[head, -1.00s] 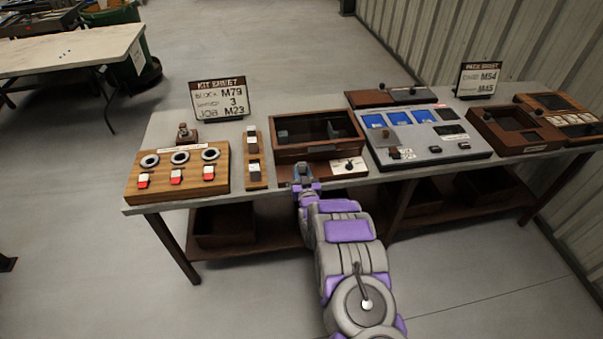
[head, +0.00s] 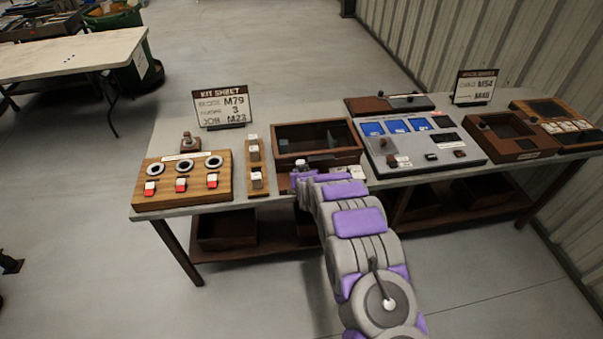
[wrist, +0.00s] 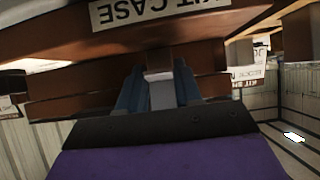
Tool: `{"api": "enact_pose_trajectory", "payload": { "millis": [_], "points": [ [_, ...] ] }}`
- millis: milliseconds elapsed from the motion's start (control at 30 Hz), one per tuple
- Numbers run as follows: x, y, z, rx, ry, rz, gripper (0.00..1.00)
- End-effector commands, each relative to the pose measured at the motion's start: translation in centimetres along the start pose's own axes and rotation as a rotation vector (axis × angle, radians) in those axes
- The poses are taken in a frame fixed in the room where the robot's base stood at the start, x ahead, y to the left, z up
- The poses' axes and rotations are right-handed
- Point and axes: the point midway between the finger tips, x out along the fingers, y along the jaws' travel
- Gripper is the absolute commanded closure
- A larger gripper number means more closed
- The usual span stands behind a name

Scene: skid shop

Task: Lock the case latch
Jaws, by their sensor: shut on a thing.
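The kit case (head: 345,156) is a dark brown box with a glazed top, near the front edge of the bench; its top looks closed. My gripper (head: 300,165) is at the case's front, left of its middle. In the wrist view my gripper (wrist: 160,80) is shut on a small pale piece (wrist: 158,76), which looks like the case latch. It sits just below the upside-down case label (wrist: 150,10). The fingers and the arm hide much of the latch, so its exact position cannot be told.
A wooden block holder (head: 257,183) and a board with rings and red-white switches (head: 182,202) stand to the left. A grey panel with blue screens (head: 440,158) stands close on the right. Two signs stand behind. Open floor lies in front of the bench.

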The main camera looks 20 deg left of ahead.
Motion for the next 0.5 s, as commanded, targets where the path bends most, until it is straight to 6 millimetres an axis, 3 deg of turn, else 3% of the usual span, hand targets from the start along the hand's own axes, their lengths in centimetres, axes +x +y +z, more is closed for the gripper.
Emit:
{"api": "enact_pose_trajectory", "payload": {
  "millis": [500],
  "points": [
    [0.22, -0.12, -0.71, -0.002, -0.068, 0.0, 1.0]
  ]
}}
